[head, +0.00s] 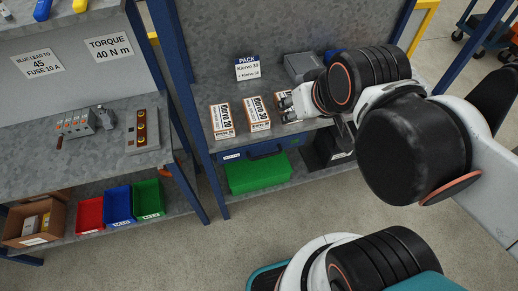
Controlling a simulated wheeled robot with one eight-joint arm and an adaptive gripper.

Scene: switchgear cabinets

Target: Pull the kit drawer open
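The kit drawer (265,151) looks to be the dark blue front under the right bench's top, with a white label strip at its left and a dark handle area in the middle. It looks shut. My gripper (286,109) is above the bench top, over or beside the rightmost orange-and-white box (281,98), and up from the drawer in the picture. Its grey fingertips are small and partly merge with the box, so I cannot tell whether they are open or touch it. My wrist and arm hide the right part of the bench.
Two more Kiervo boxes (221,121) (257,114), a PACK sign (248,68) and a grey case (303,67) stand on the bench. A green bin (258,173) sits on the shelf below the drawer. A blue post (187,95) stands at left. The floor in front is clear.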

